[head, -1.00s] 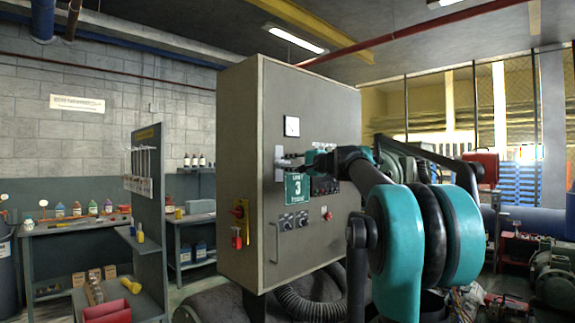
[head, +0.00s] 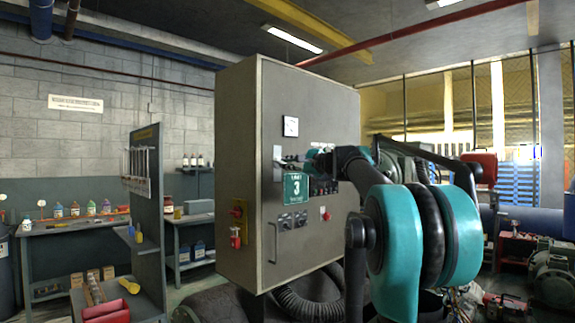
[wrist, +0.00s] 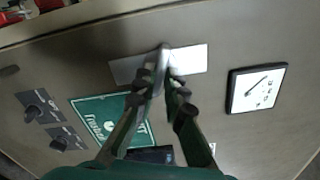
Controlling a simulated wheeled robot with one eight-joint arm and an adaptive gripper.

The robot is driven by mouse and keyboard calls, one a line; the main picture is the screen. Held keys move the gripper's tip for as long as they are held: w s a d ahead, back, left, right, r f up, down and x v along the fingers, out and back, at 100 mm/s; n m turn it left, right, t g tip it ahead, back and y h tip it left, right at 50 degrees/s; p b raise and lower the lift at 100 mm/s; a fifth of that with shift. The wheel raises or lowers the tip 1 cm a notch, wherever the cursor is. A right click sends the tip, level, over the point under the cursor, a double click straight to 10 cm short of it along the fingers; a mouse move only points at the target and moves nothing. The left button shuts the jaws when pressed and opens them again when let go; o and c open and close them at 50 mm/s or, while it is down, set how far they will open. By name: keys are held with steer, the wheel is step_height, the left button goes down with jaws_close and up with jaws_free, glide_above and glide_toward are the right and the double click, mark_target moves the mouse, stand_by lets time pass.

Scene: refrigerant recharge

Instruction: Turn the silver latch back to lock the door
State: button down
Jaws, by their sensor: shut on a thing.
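The grey cabinet door (head: 325,110) is flat in its frame, with no gap that I can make out. The silver latch (wrist: 162,58) sits on a bright metal plate (wrist: 188,59) near the door's edge. The plate also shows in the head view (head: 277,163). My gripper (wrist: 170,80) is shut on the latch, one finger on each side of it. In the head view my gripper (head: 295,162) reaches the latch from the right. My fingers hide part of the latch.
A green unit sign (head: 296,187) is fixed just below the latch. A square gauge (head: 291,126) is above it. Knobs (head: 293,223) and a bar handle (head: 274,242) are lower on the door. A red switch (head: 238,211) is on the cabinet's side.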

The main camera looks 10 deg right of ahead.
steer(key=m, duration=0.4)
steer(key=shift+m, duration=0.4)
steer(key=m, duration=0.4)
steer(key=shift+m, duration=0.3)
steer(key=m, duration=0.3)
steer(key=c, duration=1.7)
jaws_free()
